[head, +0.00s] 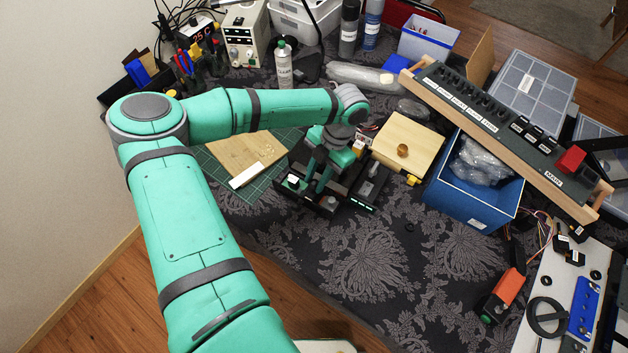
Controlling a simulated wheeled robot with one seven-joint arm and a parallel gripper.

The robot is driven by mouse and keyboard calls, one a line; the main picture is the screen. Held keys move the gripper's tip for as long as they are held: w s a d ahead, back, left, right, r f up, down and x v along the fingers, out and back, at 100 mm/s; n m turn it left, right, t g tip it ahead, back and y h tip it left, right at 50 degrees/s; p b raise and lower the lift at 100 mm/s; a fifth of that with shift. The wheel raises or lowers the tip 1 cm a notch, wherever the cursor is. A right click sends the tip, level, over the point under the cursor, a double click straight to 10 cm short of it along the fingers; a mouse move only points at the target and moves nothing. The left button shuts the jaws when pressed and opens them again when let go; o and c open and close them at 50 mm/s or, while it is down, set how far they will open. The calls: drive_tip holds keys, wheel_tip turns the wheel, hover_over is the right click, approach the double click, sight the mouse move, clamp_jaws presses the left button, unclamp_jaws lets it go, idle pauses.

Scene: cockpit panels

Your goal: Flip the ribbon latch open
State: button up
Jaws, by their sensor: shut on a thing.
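My gripper (322,187) is teal and black and reaches down from the end of my arm onto a low black device (320,206) in the middle of the table. Its fingers are closed on a small part of this device, apparently the ribbon latch. The fingers and wrist hide most of that part, so I cannot tell the latch's angle. A white block (292,181) shows on the device's left side. Its right section (370,190) carries a grey cylindrical part and small green lights.
A wooden box with a round knob (408,142) stands just right of the device. A blue bin (475,190) and a long switch panel (500,125) lie further right. A green cutting mat (225,190) with a brown board is left. The patterned cloth (370,255) in front is mostly clear.

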drive_tip(key=shift+w, duration=0.1)
idle(0.3)
drive_tip(key=o, duration=1)
drive_tip(key=shift+o, duration=0.2)
drive_tip(key=shift+d, duration=0.1)
drive_tip(key=v, duration=1)
drive_tip(key=shift+w+r, duration=0.2)
drive_tip(key=shift+r, duration=0.1)
drive_tip(key=shift+d, duration=0.1)
